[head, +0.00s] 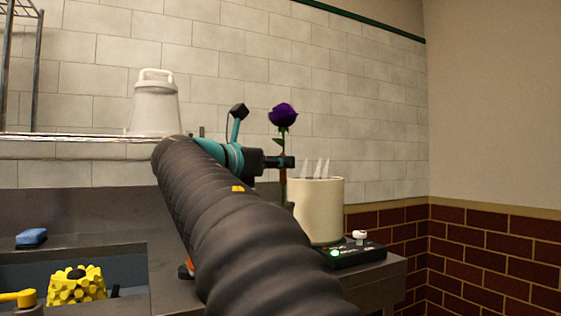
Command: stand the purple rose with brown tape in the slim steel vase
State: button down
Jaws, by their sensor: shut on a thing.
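The purple rose (283,115) is upright, its dark bloom above my gripper and its green stem running down through it. I cannot make out the slim steel vase; my arm hides much of the middle of the counter.
The cream cylinder (321,211) with several pale pointed pieces stands behind a black box with a green light (350,256). A whitish lidded container (154,105) stands back left. A blue sponge (31,237) and yellow bundle (78,286) lie lower left.

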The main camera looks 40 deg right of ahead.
jog(key=shift+f+b, duration=0.3)
jog(key=shift+f, duration=0.55)
jog(key=shift+c, duration=2.2)
grip_release()
jog(key=shift+a, duration=0.2)
jog(key=shift+s+a+p, duration=0.15)
jog(key=shift+a+p, duration=0.4)
jog(key=shift+a, duration=1.75)
jog(key=shift+a, duration=0.1)
jog(key=shift+s+a+p, duration=0.2)
jog(key=shift+a+p, duration=0.55)
jog(key=shift+a, duration=1.65)
jog(key=shift+s, duration=0.15)
